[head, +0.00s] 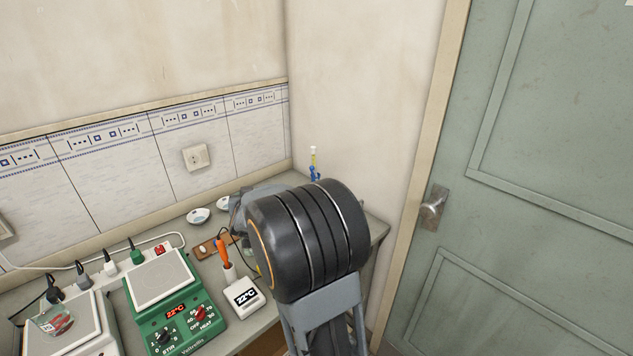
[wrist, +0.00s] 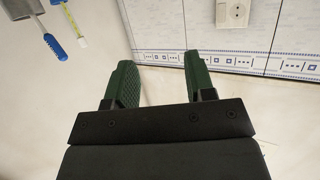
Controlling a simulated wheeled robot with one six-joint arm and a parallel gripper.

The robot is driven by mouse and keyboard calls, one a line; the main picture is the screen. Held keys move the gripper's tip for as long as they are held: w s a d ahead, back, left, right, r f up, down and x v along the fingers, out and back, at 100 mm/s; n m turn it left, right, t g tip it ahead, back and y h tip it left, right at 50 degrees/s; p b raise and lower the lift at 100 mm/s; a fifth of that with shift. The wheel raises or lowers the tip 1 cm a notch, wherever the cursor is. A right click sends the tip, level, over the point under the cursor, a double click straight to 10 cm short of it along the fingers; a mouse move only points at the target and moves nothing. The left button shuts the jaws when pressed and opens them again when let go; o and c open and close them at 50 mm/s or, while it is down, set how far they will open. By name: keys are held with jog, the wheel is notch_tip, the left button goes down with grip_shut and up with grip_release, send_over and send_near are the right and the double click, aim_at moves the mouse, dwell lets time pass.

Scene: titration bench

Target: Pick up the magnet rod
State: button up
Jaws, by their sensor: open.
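I cannot pick out the magnet rod for sure. In the wrist view, which is upside down, a blue-handled thing (wrist: 54,46) and a thin yellow piece with a white end (wrist: 83,41) show at the top left, apart from my fingers. In the head view, a blue piece (head: 314,173) and a yellow piece with a white top (head: 313,156) show at the back corner, behind my arm. My gripper (wrist: 160,62) is open and empty, its green-padded fingers facing the wall. In the head view my arm hides it.
On the bench stand a green stirrer hotplate (head: 176,308), a scale (head: 75,333) with a glass vessel (head: 53,318) on it, and a thermometer unit (head: 242,298) with an orange-handled probe (head: 222,250). White dishes (head: 198,215) lie near the tiled wall. A door (head: 530,200) is at right.

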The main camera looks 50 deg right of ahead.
jog(key=d+m+g+h, duration=0.25)
jog(key=d+h, duration=0.25)
jog(key=d, duration=0.4)
jog(key=m+g+h+p, duration=0.1)
jog(key=m+g+h, duration=0.2)
jog(key=h, duration=0.1)
send_near(311, 170)
jog(key=p+x, duration=0.2)
jog(key=x, duration=0.4)
jog(key=shift+w+d, duration=0.1)
jog(key=shift+d, duration=0.3)
jog(key=shift+p+x, duration=1.35)
jog(key=shift+x, duration=1.75)
jog(key=shift+f, duration=0.1)
grip_shut()
notch_tip(311, 170, up, 18)
jog(key=b, duration=0.1)
